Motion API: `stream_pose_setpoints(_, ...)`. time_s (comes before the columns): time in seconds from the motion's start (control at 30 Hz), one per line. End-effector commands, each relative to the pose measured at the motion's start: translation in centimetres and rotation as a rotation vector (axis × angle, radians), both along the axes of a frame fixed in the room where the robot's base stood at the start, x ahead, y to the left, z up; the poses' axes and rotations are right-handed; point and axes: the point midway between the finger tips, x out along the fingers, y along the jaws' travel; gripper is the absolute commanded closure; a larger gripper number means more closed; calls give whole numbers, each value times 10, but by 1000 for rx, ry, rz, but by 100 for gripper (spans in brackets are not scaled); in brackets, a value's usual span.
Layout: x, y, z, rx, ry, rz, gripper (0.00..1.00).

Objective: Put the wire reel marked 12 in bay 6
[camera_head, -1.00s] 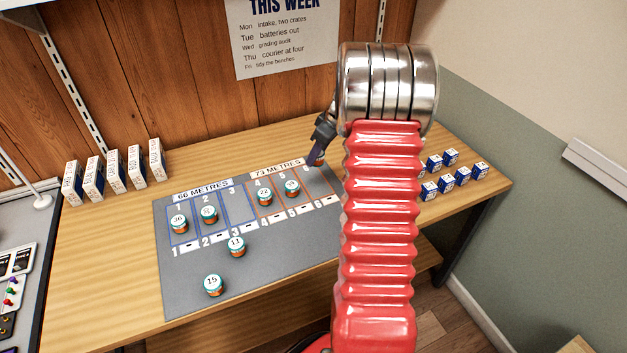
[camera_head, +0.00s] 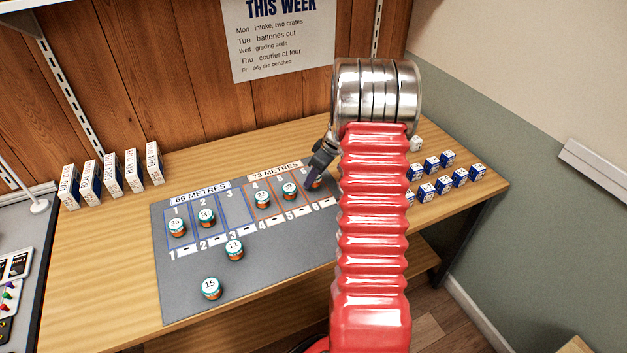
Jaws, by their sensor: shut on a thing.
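My gripper (camera_head: 312,176) is at bay 6 (camera_head: 322,193), at the right end of the 73 METRES group on the grey mat (camera_head: 300,262). It is shut on a wire reel (camera_head: 317,184), mostly hidden by the jaws and my red arm. I cannot read its number or tell whether it touches the mat. Bays 4 and 5 hold reels, one marked 22 (camera_head: 262,199) and another (camera_head: 289,191). In the 66 METRES group, bay 1 holds reel 36 (camera_head: 177,228) and bay 2 holds a reel (camera_head: 206,218). Bay 3 (camera_head: 237,207) is empty.
Reel 11 (camera_head: 235,250) and reel 15 (camera_head: 211,289) stand on the mat in front of the bays. Small blue and white boxes (camera_head: 443,184) stand right of my arm. Taller boxes (camera_head: 112,174) line the back left. The mat's front right is clear.

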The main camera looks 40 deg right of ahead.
Motion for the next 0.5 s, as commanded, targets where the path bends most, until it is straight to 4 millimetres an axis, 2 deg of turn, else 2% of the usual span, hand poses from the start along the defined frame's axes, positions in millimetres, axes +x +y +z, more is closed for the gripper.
stream_pose_setpoints(0.13, 0, 0, -15, 1, 0, -1, 86)
stream_pose_setpoints(0.5, 0, 0, -18, -1, 0, 0, 86)
